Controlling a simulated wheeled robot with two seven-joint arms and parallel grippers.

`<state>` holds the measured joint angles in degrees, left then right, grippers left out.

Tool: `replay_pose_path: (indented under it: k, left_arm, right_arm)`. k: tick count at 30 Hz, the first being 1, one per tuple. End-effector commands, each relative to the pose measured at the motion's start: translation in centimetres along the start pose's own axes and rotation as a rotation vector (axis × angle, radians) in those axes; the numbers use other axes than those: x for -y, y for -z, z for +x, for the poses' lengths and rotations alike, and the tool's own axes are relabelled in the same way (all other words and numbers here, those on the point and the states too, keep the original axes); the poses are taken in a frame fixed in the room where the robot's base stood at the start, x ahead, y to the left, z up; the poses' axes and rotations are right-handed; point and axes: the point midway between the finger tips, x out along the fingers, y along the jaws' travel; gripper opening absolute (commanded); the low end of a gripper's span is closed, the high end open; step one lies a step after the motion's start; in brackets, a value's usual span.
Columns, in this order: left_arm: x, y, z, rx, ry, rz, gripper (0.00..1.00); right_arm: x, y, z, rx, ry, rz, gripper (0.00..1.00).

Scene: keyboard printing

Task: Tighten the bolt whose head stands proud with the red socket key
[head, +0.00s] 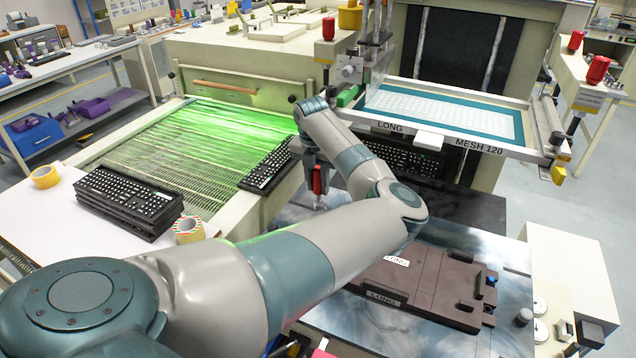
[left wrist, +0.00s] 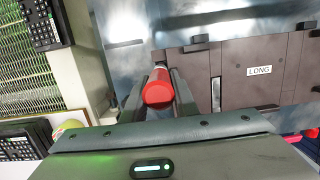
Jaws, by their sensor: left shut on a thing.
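The red socket key (head: 317,181) is held upright in my left gripper (head: 316,170), its shaft pointing down beside the dark fixture. In the left wrist view the key's red handle (left wrist: 158,88) sits between the two fingers of my left gripper (left wrist: 157,90). The brown fixture marked LONG (head: 430,285) lies on the shiny metal plate (head: 390,325), partly behind my left arm; it also shows in the left wrist view (left wrist: 285,88). I cannot make out a proud bolt head; the key's tip is hidden in the wrist view. My right gripper is not in view.
A keyboard stack (head: 128,200) and tape rolls (head: 188,230) stand at the left. A keyboard (head: 268,165) lies at the end of the green-lit conveyor (head: 190,150). The screen frame (head: 445,112) overhangs behind. A white box (head: 570,280) borders the plate at the right.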

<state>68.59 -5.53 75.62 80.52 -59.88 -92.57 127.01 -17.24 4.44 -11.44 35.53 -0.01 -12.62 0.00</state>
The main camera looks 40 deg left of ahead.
Motion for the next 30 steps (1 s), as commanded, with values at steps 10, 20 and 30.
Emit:
replay_pose_path:
  k: [10, 20, 30]
  left_arm:
    - [0.0, 0.5, 3.2, -0.002, 0.000, 0.001, 0.00]
    - [0.0, 0.8, 4.8, -0.001, 0.001, 0.000, 0.00]
    - [0.0, 0.8, 4.9, -0.001, 0.000, 0.000, 0.00]
  right_arm:
    - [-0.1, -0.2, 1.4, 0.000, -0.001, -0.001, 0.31]
    - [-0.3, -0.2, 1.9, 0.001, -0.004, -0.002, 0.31]
    - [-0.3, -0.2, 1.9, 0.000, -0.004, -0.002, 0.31]
